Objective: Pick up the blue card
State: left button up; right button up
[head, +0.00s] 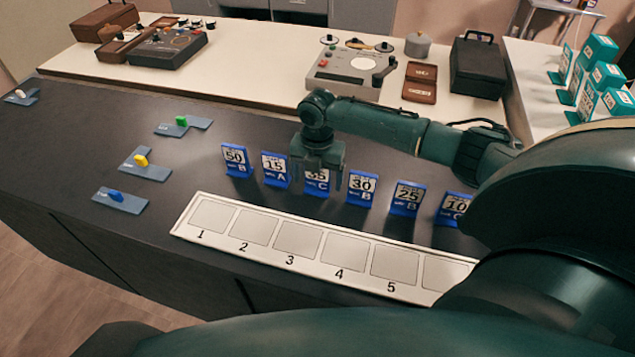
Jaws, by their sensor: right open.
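Several blue cards stand upright in a row on the dark counter (110,240). They read 50 B (236,160), 15 A (275,169), 35 C (317,184), 30 B (361,188), 25 B (406,198) and 10 C (453,208). My right gripper (318,178) points down, open, at the 35 C card. Its fingers show at either side of that card and its body hides the card's top. I cannot tell whether it touches the card. The 10 C card is partly hidden by my arm. My left gripper is not in view.
A white tray (183,228) with numbered squares lies in front of the cards. Flat grey pieces with green (181,120), yellow (141,160) and blue (115,196) knobs lie at left. Tape machines (352,65) and a black case (478,68) stand behind. Teal boxes (600,48) stand at right.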

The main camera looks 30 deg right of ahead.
jog(key=shift+c, duration=0.4)
jog(key=c, duration=1)
